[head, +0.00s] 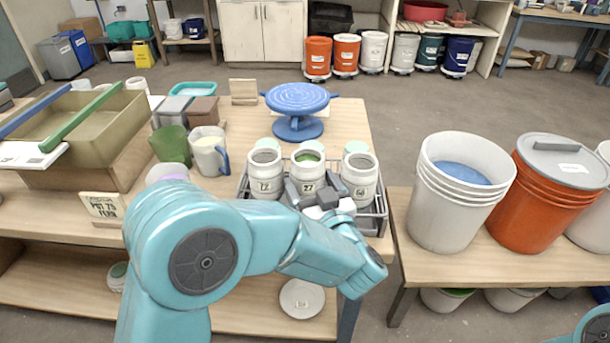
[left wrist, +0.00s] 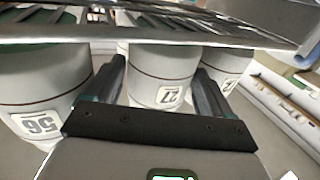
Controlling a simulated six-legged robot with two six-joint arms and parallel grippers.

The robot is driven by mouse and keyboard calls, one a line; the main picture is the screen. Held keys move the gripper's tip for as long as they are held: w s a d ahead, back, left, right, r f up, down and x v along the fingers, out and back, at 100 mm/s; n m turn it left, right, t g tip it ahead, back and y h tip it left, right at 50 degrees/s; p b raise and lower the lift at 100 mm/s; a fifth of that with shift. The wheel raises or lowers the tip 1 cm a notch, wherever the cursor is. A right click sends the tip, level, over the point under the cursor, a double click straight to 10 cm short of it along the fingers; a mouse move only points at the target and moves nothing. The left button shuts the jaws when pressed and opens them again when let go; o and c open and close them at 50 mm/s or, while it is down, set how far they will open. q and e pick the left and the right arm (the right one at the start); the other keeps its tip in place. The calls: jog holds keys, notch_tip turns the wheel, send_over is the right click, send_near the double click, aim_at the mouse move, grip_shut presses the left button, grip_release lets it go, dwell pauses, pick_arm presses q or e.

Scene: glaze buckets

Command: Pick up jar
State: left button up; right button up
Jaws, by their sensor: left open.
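Three white jars with number labels stand in a wire crate (head: 376,226) at the table's right end. The middle jar, labelled 27 (head: 308,172), is open with green inside. The left jar (head: 265,174) and the right jar, labelled 56 (head: 360,178), flank it. My left gripper (head: 314,188) is open at the front of the middle jar. In the left wrist view, which looks upside down, its fingers (left wrist: 160,78) lie on either side of jar 27 (left wrist: 162,75), with jar 56 (left wrist: 38,90) at left. Contact cannot be told. My right gripper is out of view.
Behind the jars stands a blue banding wheel (head: 297,105). A white pitcher (head: 209,152) and green cup (head: 172,144) are to the left. A white bucket (head: 455,200) and an orange bucket (head: 552,200) stand on the right-hand bench. Pale lids show behind the jars.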

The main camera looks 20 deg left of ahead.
pick_arm(q)
jog(key=shift+s+d, duration=0.1)
jog(key=shift+s, duration=0.1)
jog(key=c, duration=0.4)
jog(key=shift+r, duration=0.1)
jog(key=c, duration=0.9)
jog(key=shift+r, duration=0.15)
jog(key=shift+r+p, duration=2.05)
jog(key=shift+r, duration=7.7)
jog(key=shift+r, duration=0.1)
